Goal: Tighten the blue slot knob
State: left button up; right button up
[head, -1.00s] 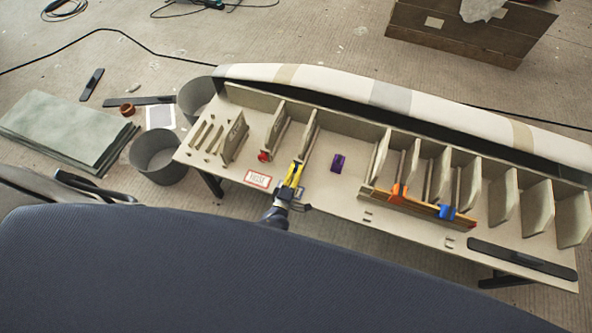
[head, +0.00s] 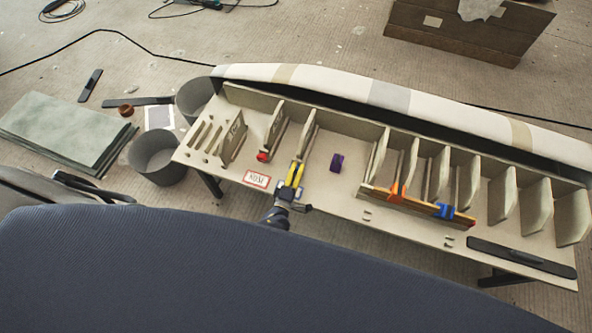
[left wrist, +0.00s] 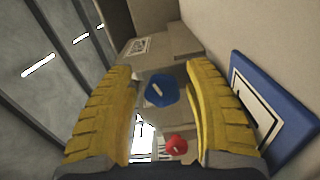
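The blue slot knob (left wrist: 161,89), with a pale slot mark on its face, shows in the left wrist view between the two yellow fingers of my left gripper (left wrist: 163,105). The fingers stand apart, with a gap visible on both sides of the knob. In the head view my left gripper (head: 291,178) is over the front part of the mould table, beside an upright rib. I cannot make out the blue knob in the head view. My right gripper is not in view.
A red knob (left wrist: 177,144) sits near the blue one; a blue-framed panel (left wrist: 270,108) is right of the fingers. On the table (head: 330,205) are upright ribs, a purple block (head: 337,162), an orange clamp (head: 395,192) and a blue clamp (head: 445,211). Grey buckets (head: 157,157) stand left.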

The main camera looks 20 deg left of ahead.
pick_arm(q)
jog(key=shift+o, duration=0.5)
jog(key=shift+a, duration=0.25)
